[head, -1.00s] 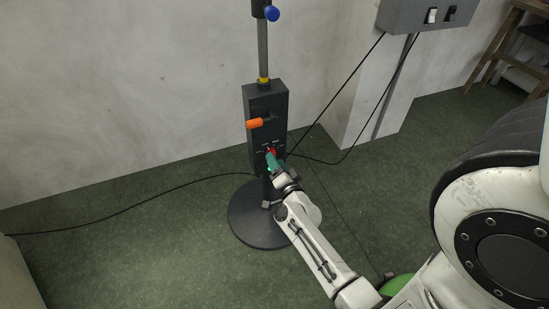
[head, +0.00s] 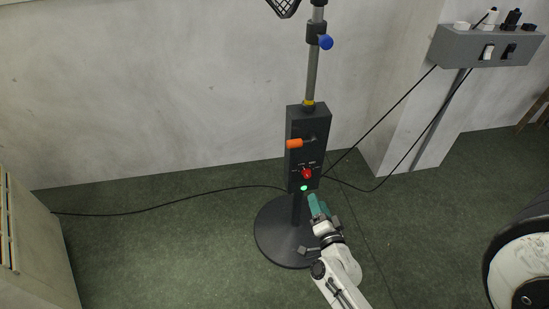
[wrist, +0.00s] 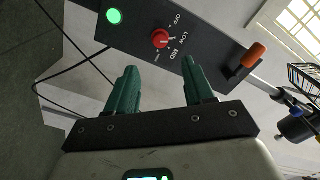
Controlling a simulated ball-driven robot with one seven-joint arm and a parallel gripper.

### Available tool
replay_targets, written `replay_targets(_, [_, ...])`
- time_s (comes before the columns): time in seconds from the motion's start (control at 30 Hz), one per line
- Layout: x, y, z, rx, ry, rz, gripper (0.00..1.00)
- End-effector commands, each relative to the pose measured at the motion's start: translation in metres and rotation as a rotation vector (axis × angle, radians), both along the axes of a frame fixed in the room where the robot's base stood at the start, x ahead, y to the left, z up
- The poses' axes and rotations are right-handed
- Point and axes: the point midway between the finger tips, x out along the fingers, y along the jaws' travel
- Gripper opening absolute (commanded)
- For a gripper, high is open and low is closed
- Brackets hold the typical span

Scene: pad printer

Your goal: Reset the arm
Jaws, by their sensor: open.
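My gripper (head: 315,202) has green fingers and is just below and right of the black control box (head: 296,127) on a stand. In the wrist view my gripper (wrist: 159,66) is open, with nothing between its fingers. The box's red knob (head: 306,174) is clear of the fingers. In the wrist view the knob (wrist: 160,39) sits beyond the gap between the fingertips, by the labels OFF, LOW and MID. A green light (wrist: 114,16) glows on the box; it also shows in the head view (head: 304,188).
An orange lever (head: 295,143) sticks out of the box above the knob. The pole carries a blue knob (head: 326,42). A round black base (head: 278,236) stands on the green floor. Black cables run to both sides, one towards a grey switch box (head: 470,47) at right.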

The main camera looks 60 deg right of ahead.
Motion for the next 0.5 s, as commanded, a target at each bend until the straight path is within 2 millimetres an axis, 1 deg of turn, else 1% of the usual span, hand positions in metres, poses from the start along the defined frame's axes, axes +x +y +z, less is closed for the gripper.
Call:
replay_targets(0.23, [0.000, 0.000, 0.000, 0.000, 0.000, 0.000, 0.53])
replay_targets(0.27, [0.003, 0.002, 0.000, 0.000, 0.006, 0.012, 0.53])
replay_targets(0.37, [0.022, 0.015, 0.002, 0.006, 0.055, 0.102, 0.53])
replay_targets(0.47, [0.051, 0.043, 0.003, 0.008, 0.155, 0.262, 0.53])
replay_targets(0.5, [0.063, 0.058, 0.002, 0.008, 0.209, 0.338, 0.53])
